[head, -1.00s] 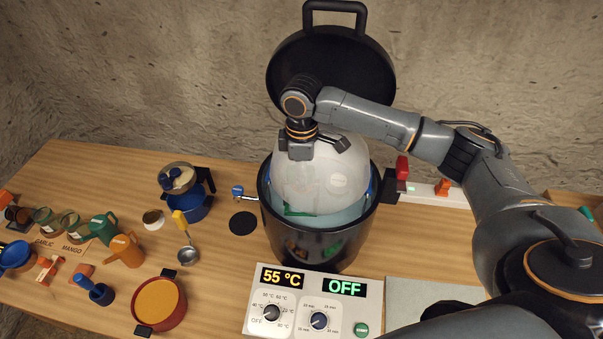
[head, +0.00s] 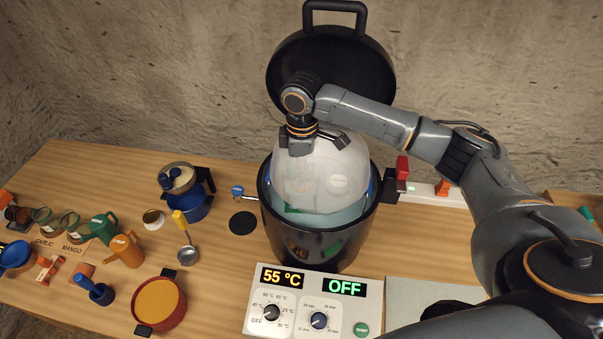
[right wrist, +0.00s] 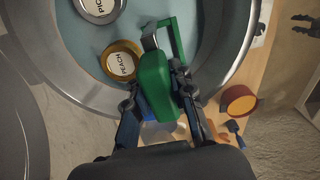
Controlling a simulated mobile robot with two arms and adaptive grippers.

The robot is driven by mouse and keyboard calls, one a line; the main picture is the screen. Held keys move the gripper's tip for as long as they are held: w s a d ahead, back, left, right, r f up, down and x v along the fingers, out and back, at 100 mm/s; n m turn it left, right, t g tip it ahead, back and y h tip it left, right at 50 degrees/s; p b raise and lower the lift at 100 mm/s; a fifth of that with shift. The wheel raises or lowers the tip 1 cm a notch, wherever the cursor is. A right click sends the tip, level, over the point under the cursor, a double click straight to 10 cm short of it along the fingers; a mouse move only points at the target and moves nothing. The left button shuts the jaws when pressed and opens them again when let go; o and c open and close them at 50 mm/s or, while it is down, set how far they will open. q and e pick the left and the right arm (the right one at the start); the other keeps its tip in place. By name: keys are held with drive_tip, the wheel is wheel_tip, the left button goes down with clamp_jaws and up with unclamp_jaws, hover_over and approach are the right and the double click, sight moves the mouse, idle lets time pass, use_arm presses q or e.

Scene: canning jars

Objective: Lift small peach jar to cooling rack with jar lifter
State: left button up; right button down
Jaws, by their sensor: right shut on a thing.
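My right gripper (right wrist: 158,98) is shut on the green jar lifter (right wrist: 157,82), above the black pot (head: 308,243). The peach jar (right wrist: 121,65), with a gold rim and a white PEACH label on its lid, is in the pot beside the lifter's metal end. I cannot tell whether the lifter grips the jar. In the head view my right gripper (head: 301,148) is over a pale, cloudy dome (head: 325,180) that blurs the pot's contents. My left gripper is not in view. I cannot make out the cooling rack.
A silver-lidded jar (right wrist: 98,8) is also in the pot. The black lid (head: 335,75) stands up behind it. A control panel (head: 315,300) reading 55 °C and OFF is in front. Jugs, a ladle (head: 188,252) and a red pot (head: 160,305) stand left.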

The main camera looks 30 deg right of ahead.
drive_tip(key=shift+w+d, duration=0.45)
drive_tip(key=shift+w, duration=0.4)
drive_tip(key=shift+w+d, duration=0.15)
drive_tip(key=shift+w, duration=0.15)
drive_tip(key=shift+w+d, duration=0.5)
drive_tip(key=shift+w, duration=0.35)
drive_tip(key=shift+w+d, duration=0.15)
drive_tip(key=shift+w, duration=0.1)
idle(0.7)
drive_tip(key=shift+w+d, duration=0.35)
drive_tip(key=shift+w, duration=0.25)
drive_tip(key=shift+w, duration=0.1)
idle(0.5)
drive_tip(key=shift+r, duration=0.15)
drive_tip(key=shift+r, duration=1.4)
